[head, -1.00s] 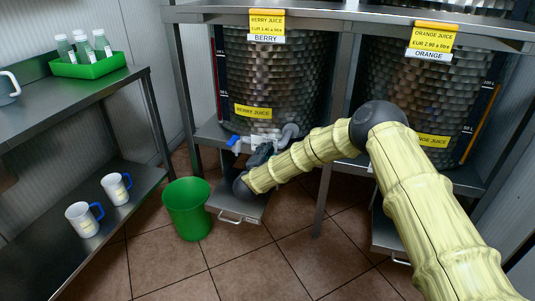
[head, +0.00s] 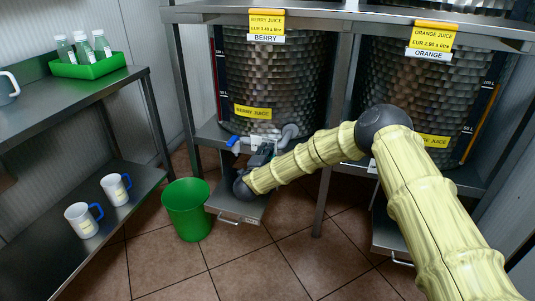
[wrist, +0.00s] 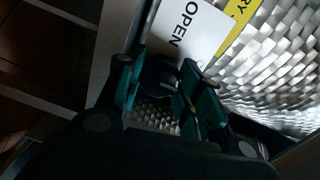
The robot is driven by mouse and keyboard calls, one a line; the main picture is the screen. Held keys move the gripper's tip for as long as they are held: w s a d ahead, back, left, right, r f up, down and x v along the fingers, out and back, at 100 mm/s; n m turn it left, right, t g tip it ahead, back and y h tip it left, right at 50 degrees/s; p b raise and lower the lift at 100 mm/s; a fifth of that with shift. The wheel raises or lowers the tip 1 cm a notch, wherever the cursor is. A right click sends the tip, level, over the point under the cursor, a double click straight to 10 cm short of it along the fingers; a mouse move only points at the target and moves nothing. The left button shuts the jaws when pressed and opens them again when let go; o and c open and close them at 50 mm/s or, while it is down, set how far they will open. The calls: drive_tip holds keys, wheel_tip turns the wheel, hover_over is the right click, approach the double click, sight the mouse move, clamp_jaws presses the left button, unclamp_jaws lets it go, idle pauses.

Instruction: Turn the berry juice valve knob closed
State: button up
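The berry juice tank (head: 275,80) is a dented-looking metal drum behind the shelf frame, with yellow labels and a BERRY sign (head: 265,38). At its foot is the valve area, with a blue part (head: 233,143) showing to the left of my gripper (head: 262,153). My gripper hides most of the valve in the head view. In the wrist view, a dark round knob (wrist: 158,78) lies between the green-padded fingers of my gripper (wrist: 165,90). The fingers are spread apart; I cannot tell whether they touch the knob. A white OPEN sign (wrist: 190,32) is beyond it.
A green bucket (head: 187,208) stands on the floor left of the pull-out tray (head: 236,208). The orange juice tank (head: 400,80) is to the right. A metal side table (head: 110,98) at left holds a green tray of bottles (head: 90,66) and several mugs.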

drive_tip(key=o, duration=0.4)
drive_tip(key=v, duration=1.2)
